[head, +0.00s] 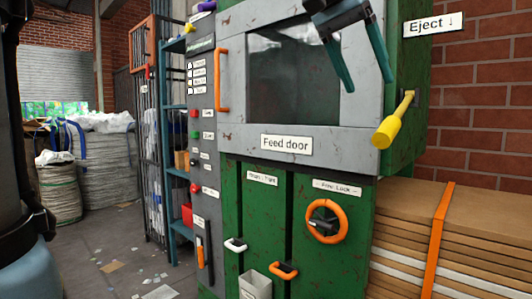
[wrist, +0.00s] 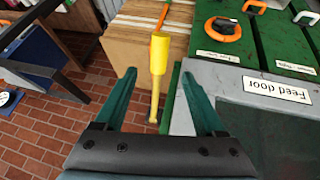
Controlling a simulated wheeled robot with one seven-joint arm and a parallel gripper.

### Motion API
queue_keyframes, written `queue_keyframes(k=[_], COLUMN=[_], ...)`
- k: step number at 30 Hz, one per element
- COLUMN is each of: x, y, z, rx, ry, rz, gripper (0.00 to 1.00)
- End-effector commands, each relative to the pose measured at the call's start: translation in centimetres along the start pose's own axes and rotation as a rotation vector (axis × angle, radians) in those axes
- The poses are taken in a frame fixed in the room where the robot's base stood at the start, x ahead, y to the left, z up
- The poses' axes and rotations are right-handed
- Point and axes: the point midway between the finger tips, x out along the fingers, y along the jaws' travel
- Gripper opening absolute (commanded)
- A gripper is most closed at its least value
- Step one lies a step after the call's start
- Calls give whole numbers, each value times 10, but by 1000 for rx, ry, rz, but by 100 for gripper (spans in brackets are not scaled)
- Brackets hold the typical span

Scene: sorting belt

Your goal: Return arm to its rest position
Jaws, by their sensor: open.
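My gripper (head: 360,85) is at the top of the head view, in front of the upper right of the green and grey machine. Its two teal fingers are spread apart with nothing between them. In the wrist view my gripper (wrist: 160,98) also shows open and empty. A yellow-handled lever (head: 392,122) sticks out at the machine's right side, below an "Eject" sign. In the wrist view the yellow lever (wrist: 158,58) appears between and beyond the fingertips; I cannot tell the gap in depth. The rest of my arm is mostly out of view.
The grey feed door (head: 235,112) is shut, with an orange handle (head: 222,80) on its left. Strapped cardboard (head: 480,225) is stacked at right against a brick wall. An orange ring handle (head: 341,222) is below the door. Sacks (head: 105,160) and open floor lie at left.

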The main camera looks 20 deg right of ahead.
Motion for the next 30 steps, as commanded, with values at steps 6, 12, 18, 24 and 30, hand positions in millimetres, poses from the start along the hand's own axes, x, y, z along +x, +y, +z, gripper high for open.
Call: queue_keyframes(k=[6,12,18,24,30], x=[30,91,137,162,175], y=[-45,-157,-255,-311,-324], z=[11,67,165,278,369], rx=[-85,-289,-495,-673,-802], ry=[-23,-75,-138,-199,-249], rz=[-55,-187,-313,-406,-455], gripper=[72,72,72,72,72])
